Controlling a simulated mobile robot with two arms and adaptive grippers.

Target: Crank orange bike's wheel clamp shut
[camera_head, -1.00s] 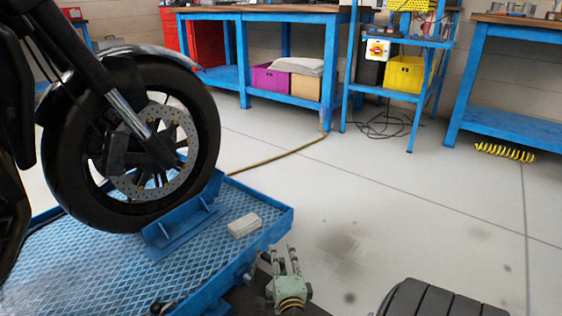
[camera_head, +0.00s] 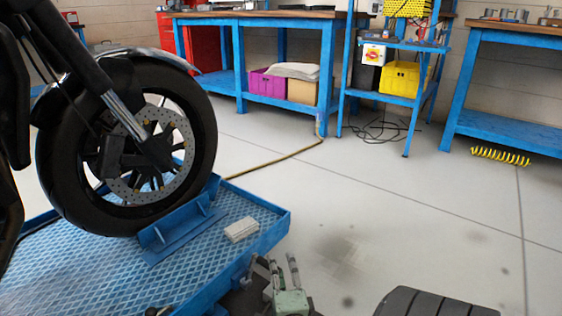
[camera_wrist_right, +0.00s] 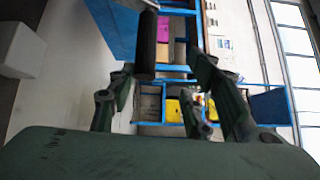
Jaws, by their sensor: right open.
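The motorcycle's front wheel (camera_head: 128,150) stands on a blue lift platform (camera_head: 95,275); the visible parts of the bike are black and grey, with no orange showing. The blue wheel clamp (camera_head: 178,228) is by the wheel's lower right side; I cannot tell whether it touches the tyre. My right gripper (camera_head: 284,272) is open beside the platform's right edge. In the right wrist view a dark cylindrical handle (camera_wrist_right: 146,46) on a thin metal rod lies between the open fingers (camera_wrist_right: 165,85), apparently without contact. The rest of the crank is hidden or unclear. My left gripper is not identifiable.
A small pale block (camera_head: 241,229) lies on the platform near its right edge. A hose (camera_head: 275,165) runs over the floor to a blue workbench (camera_head: 240,65). A blue shelf stand (camera_head: 385,97) and another bench (camera_head: 510,122) stand behind.

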